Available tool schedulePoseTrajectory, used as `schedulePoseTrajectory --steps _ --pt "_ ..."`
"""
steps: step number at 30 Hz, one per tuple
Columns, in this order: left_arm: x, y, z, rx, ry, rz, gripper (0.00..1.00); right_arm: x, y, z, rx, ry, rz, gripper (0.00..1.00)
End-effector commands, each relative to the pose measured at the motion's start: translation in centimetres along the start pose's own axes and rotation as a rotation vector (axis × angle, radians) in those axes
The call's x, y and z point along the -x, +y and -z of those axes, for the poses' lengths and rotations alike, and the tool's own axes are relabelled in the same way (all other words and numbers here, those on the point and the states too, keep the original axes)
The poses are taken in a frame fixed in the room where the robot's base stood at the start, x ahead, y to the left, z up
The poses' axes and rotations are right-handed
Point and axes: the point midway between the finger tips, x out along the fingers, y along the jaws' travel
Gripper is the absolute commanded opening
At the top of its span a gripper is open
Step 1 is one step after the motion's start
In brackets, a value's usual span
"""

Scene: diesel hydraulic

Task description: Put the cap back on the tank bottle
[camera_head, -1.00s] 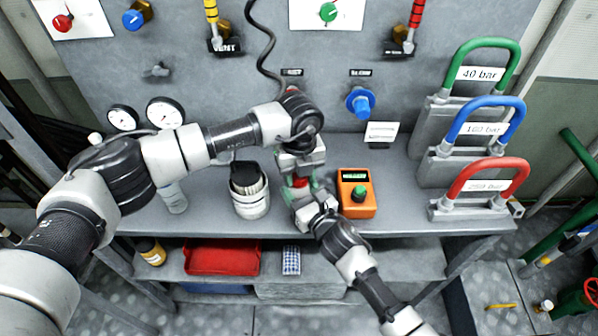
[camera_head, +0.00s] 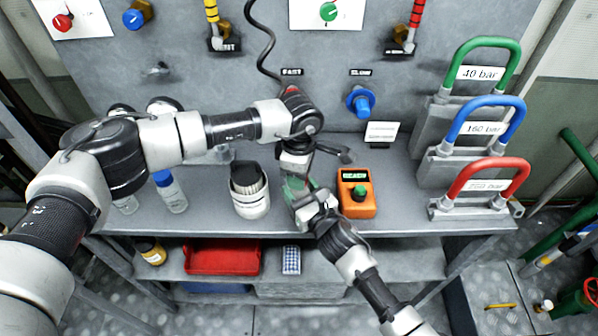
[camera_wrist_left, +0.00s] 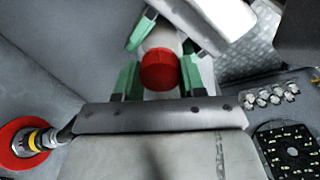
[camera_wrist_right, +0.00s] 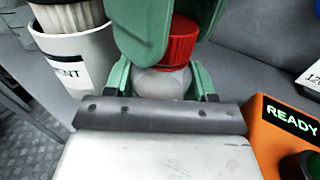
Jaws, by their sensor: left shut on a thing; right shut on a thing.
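The red cap (camera_wrist_right: 181,42) sits directly above the pale shoulder of the tank bottle (camera_wrist_right: 163,83) in the right wrist view, with no clear gap. The red cap also shows in the left wrist view (camera_wrist_left: 159,70). My left gripper (camera_head: 295,184) comes from behind and is shut on the red cap with its green fingers. My right gripper (camera_head: 310,194) comes from the front and is shut on the bottle below. The bottle looks upright. In the head view, the grippers hide both cap and bottle. Whether the thread is engaged cannot be seen.
An orange device (camera_head: 356,194) reading READY stands close right of the grippers. A white container (camera_head: 250,203) stands close left. A bottle with a blue cap (camera_head: 163,178) is farther left. Pressure-labelled blocks with coloured handles (camera_head: 490,180) stand at the right. The panel is behind.

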Motion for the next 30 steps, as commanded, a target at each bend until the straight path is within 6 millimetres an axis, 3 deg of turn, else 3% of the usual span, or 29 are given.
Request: schedulePoseTrajectory --steps 6,10,11,15,24,30 --pt "0.0 0.1 0.1 -0.355 0.003 -0.002 0.12 0.0 0.0 0.0 0.0 0.0 -0.001 0.0" --pt "0.0 0.1 0.1 -0.345 0.002 -0.002 0.12 0.0 0.1 0.0 0.0 0.0 -0.001 0.0" --pt "0.0 0.1 0.1 -0.345 0.002 -0.002 0.43 0.0 0.1 0.0 0.0 0.0 -0.001 0.0" --pt "0.0 0.1 0.1 -0.344 0.002 -0.002 0.65 0.0 0.0 0.0 0.0 0.0 -0.001 0.0" --pt "0.1 0.1 0.0 -0.344 0.001 -0.001 0.66 0.0 0.0 0.0 0.0 0.0 -0.001 0.0" --pt "2.0 0.1 0.1 -0.343 0.001 -0.004 0.66 0.0 0.0 0.0 0.0 0.0 0.0 0.0"
